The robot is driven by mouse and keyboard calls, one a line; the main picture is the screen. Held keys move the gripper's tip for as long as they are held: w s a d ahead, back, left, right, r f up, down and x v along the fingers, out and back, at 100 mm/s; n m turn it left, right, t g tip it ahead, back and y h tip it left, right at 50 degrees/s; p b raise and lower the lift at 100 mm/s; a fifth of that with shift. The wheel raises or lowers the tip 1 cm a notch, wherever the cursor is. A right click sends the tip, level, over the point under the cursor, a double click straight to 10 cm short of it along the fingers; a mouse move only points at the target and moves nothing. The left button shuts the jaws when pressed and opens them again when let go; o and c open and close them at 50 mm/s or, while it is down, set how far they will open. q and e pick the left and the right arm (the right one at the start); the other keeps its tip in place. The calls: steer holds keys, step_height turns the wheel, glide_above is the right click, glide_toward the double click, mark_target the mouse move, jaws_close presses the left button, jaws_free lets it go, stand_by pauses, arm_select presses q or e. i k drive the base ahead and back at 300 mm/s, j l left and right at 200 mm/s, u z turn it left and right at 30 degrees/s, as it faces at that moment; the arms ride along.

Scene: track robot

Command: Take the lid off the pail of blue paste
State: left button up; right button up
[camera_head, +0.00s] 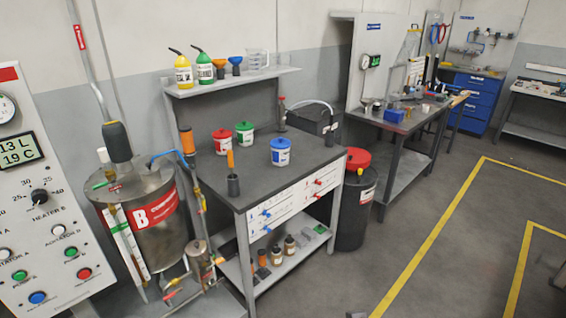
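A small pail with a blue lid and a blue-and-white label (280,153) stands upright on the dark top of the workbench (255,175), right of its middle. The lid appears seated on its rim. A similar pail with a red lid (222,142) and one with a green lid (244,133) stand behind it to the left, apart from it. The paste inside is hidden. Neither of my grippers shows in the head view.
An orange-handled tool in a dark holder (233,184) stands at the bench's front left. A steel tank marked B (150,225) with pipes is left of the bench. A dark bin with a red lid (358,200) stands at its right. The bench front around the blue pail is clear.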

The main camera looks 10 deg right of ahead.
mark_target(281, 143)
steer(key=u, duration=0.3)
steer(key=i+l+u, duration=0.2)
steer(key=u, duration=0.15)
steer(key=i+l+u, duration=0.15)
steer(key=u, duration=0.2)
steer(key=i+l+u, duration=0.1)
steer(key=l+u, duration=0.2)
